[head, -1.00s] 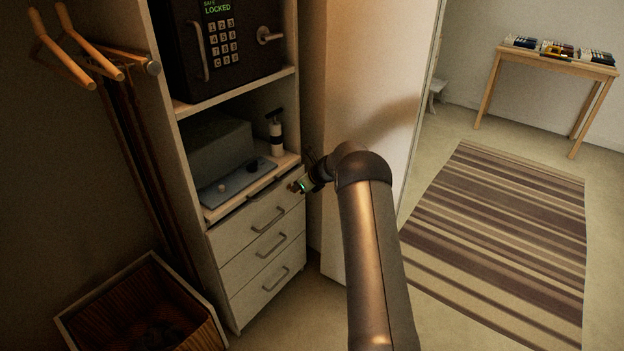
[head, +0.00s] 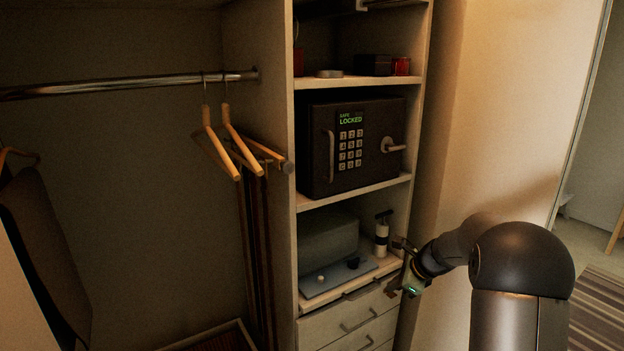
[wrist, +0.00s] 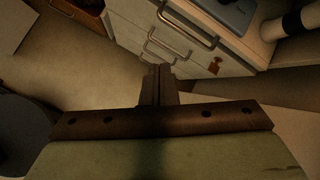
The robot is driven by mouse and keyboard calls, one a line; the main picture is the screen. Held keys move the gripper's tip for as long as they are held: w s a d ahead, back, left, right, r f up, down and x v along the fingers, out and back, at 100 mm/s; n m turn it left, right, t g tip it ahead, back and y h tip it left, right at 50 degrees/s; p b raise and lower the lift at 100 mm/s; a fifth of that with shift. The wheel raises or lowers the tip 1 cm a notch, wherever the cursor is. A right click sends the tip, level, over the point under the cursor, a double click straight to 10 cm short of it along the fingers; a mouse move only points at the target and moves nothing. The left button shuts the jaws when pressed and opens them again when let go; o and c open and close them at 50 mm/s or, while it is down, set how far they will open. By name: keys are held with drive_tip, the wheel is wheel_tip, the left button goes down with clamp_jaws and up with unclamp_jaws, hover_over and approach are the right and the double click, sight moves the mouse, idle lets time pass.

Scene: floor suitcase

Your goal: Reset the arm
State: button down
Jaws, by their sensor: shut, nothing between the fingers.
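My gripper (head: 397,288) is in front of the right edge of the closet shelving, near the top drawer (head: 350,318). In the wrist view my gripper (wrist: 158,72) has its two fingers together with nothing between them. My arm comes in from the lower right of the head view and bends at the elbow.
A safe (head: 352,147) reading LOCKED sits on a shelf above. Below it are a grey box (head: 327,240), a blue-grey tray (head: 338,275) and a pump bottle (head: 382,235). Hangers (head: 222,143) hang at left. A striped rug (head: 597,315) lies at right.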

drive_tip(key=s+a+r+n+g+h+p, duration=0.1)
drive_tip(key=s+a+r+n+p, duration=0.2)
drive_tip(key=s, duration=0.5)
drive_tip(key=s+a+r+n+g, duration=0.1)
drive_tip(key=s+a+r+n, duration=0.35)
drive_tip(key=s+n, duration=0.2)
drive_tip(key=s+a+r+n+g+h+p, duration=0.1)
drive_tip(key=s+a+r+n+g+p, duration=0.2)
drive_tip(key=s, duration=0.5)
drive_tip(key=s+r+n+h+p, duration=0.2)
drive_tip(key=s+n, duration=0.8)
drive_tip(key=s, duration=0.6)
drive_tip(key=shift+s+d+r+h, duration=0.2)
drive_tip(key=shift+s+d+h, duration=0.1)
drive_tip(key=shift+s+d, duration=0.05)
